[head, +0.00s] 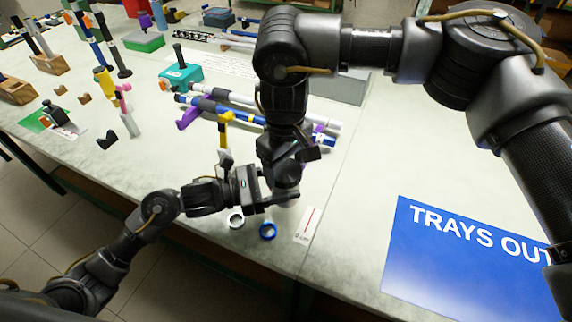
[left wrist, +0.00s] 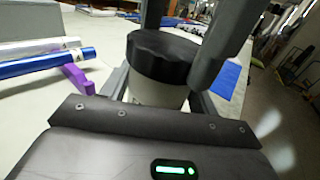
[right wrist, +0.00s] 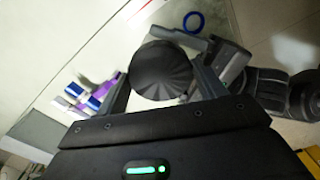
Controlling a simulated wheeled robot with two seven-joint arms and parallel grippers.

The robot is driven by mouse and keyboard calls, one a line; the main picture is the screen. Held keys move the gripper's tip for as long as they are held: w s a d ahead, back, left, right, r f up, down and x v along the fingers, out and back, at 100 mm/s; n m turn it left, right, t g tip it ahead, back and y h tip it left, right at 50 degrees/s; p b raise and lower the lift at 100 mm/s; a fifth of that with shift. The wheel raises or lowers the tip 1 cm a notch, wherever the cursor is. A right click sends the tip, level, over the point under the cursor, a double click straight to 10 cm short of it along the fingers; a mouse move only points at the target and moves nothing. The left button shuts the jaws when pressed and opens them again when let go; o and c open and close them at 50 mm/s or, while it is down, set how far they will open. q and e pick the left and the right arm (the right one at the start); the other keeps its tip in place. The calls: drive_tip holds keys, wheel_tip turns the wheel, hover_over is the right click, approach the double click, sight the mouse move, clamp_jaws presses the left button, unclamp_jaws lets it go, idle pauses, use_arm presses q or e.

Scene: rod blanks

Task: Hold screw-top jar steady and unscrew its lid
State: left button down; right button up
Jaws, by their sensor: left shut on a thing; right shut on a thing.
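The screw-top jar has a pale body (left wrist: 155,92) and a black ribbed lid (left wrist: 163,55), both seen in the left wrist view. The lid fills the middle of the right wrist view (right wrist: 160,72). My left gripper (head: 266,192) is shut on the jar body from the side. My right gripper (head: 284,190) comes down from above and is shut on the lid, one finger on each side. The lid sits on top of the jar; I cannot tell how far it is turned. In the head view my grippers hide most of the jar.
Long blue and white rods (head: 240,112) lie on purple rests behind. A blue "TRAYS OUT" mat (head: 450,260) lies at the right.

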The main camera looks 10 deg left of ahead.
drive_tip(key=n, duration=1.2)
drive_tip(key=shift+n, duration=0.3)
drive_tip(key=n, duration=1.4)
drive_tip(key=shift+r+n, duration=0.1)
drive_tip(key=shift+n, duration=0.2)
drive_tip(key=n, duration=1.4)
drive_tip(key=shift+n, duration=0.4)
drive_tip(key=n, duration=1.1)
drive_tip(key=shift+n, duration=0.4)
